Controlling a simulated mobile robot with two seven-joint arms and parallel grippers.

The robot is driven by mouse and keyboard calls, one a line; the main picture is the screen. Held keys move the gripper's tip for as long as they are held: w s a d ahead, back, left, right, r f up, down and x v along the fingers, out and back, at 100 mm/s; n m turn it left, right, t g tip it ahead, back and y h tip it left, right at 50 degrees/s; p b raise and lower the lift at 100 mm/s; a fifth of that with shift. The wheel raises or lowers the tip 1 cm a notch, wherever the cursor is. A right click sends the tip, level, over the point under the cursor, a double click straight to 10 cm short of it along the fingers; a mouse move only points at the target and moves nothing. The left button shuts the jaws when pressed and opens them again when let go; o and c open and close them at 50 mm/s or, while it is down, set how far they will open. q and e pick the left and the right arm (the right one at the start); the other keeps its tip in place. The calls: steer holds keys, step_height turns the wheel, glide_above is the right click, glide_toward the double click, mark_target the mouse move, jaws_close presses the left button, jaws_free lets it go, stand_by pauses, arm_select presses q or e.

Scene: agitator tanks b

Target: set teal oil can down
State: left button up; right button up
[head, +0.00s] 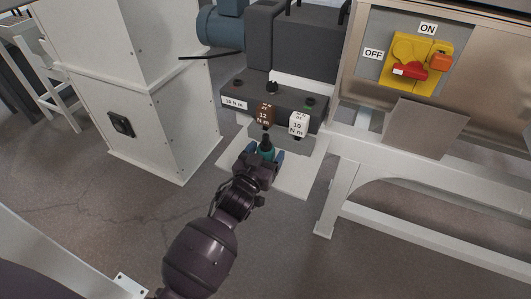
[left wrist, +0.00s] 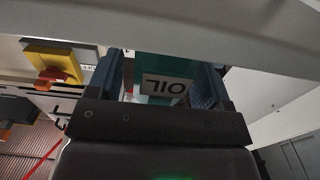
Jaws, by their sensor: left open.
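The teal oil can (head: 266,151) has a dark spout and stands about upright in front of the dark gearbox block, over the pale base plate (head: 298,184). My left gripper (head: 264,160) is open, with its blue fingers on either side of the can. In the left wrist view the can (left wrist: 160,66) shows between the two fingers, its OIL label upside down. The can's base is hidden behind my gripper, so I cannot tell whether it touches the plate. My right gripper is not in view.
A dark gearbox block (head: 283,105) with a brown 12 N m tag (head: 264,114) and a white 10 N m tag (head: 298,124) is just behind the can. A pale cabinet (head: 165,130) stands left. A white frame (head: 400,228) and a yellow switch panel (head: 408,53) are right.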

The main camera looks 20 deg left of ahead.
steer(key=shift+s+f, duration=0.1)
arm_select(q)
steer(key=shift+f, duration=0.2)
steer(key=s, duration=0.4)
steer(key=shift+r+p, duration=0.35)
steer(key=s+p, duration=0.1)
steer(key=s, duration=0.5)
steer(key=shift+s+f, duration=0.3)
steer(key=shift+s, duration=0.1)
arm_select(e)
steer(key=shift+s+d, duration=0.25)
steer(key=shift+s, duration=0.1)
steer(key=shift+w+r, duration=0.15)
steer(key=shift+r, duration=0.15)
